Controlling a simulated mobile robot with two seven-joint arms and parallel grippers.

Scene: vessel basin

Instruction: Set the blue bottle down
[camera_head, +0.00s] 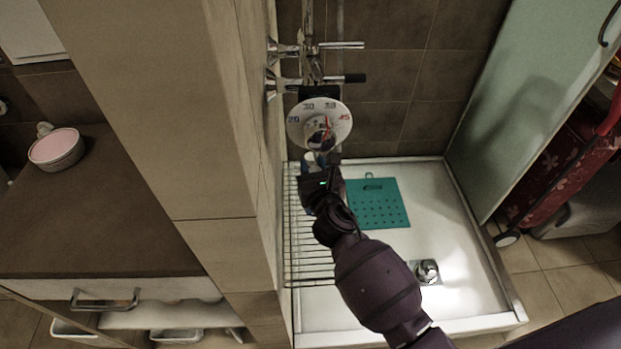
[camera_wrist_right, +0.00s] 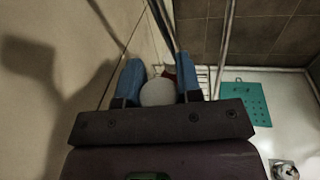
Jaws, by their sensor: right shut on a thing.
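My right gripper (camera_head: 320,163) is by the tiled wall, below the round dial and over the far end of the wire rack (camera_head: 300,250). It is shut on a small pale and blue thing (camera_head: 310,159), which I take to be the blue bottle. In the right wrist view, a whitish round end (camera_wrist_right: 158,92) sits between the two blue fingers of the right gripper (camera_wrist_right: 160,85). The rest of the bottle is hidden by the gripper. I cannot tell whether it touches the rack. My left gripper is not in view.
A round dial (camera_head: 333,115) and taps (camera_head: 285,84) are on the wall side. A teal mat (camera_head: 380,205) lies in the white shower tray (camera_head: 440,190), with a drain (camera_head: 428,271) nearer me. A glass panel (camera_head: 520,95) stands at the right.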

